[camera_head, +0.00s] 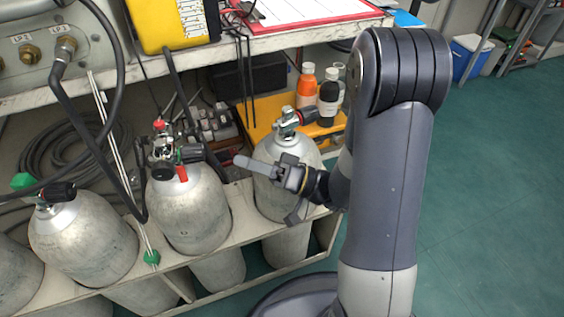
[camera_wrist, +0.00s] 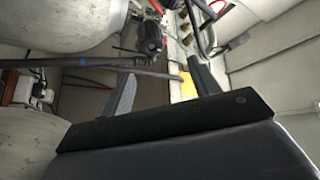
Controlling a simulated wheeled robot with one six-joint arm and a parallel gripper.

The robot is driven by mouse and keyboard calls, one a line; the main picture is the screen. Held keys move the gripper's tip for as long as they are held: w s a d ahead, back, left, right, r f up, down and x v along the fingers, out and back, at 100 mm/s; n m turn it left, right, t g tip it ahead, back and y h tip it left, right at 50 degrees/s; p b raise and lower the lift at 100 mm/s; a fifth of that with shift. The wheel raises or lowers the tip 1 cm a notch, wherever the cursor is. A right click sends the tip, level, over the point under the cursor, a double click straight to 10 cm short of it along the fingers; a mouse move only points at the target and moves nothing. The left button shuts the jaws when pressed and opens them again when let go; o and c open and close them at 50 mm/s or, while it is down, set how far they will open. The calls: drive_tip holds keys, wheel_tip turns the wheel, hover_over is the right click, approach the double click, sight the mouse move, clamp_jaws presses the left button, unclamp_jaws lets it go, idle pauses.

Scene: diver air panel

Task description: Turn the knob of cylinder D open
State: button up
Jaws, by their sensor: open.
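No cylinder letter is legible. The rightmost grey cylinder (camera_head: 268,150) stands in the rack, with a metal valve (camera_head: 287,121) and a black knob with red (camera_head: 303,114) pointing right. My gripper (camera_head: 265,189) is open and empty in front of this cylinder's body, below its valve and apart from the knob. It partly hides the cylinder. The middle cylinder (camera_head: 187,212) carries a valve with a hose, black knobs and a red tag. In the wrist view my gripper (camera_wrist: 163,85) shows spread fingers with nothing between them; a valve (camera_wrist: 150,35) is beyond.
A left cylinder (camera_head: 85,243) has a black knob (camera_head: 57,192) and a green part. A yellow tray (camera_head: 262,110) with orange and black bottles stands behind the right cylinder. The bench (camera_head: 290,38) overhangs the rack, and a black hose (camera_head: 105,150) hangs at left. Open floor lies right.

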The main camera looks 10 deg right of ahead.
drive_tip(key=s+d+p, duration=0.1)
drive_tip(key=s+d, duration=0.1)
drive_tip(key=d, duration=0.4)
drive_tip(key=shift+d, duration=0.35)
drive_tip(key=g+h+p, duration=0.3)
drive_tip(key=g+p, duration=0.2)
drive_tip(key=p, duration=1.1)
approach(204, 152)
drive_tip(key=a, duration=0.8)
drive_tip(key=w+a, duration=0.1)
drive_tip(key=a, duration=0.2)
drive_tip(key=shift+f, duration=0.15)
drive_tip(key=c, duration=1)
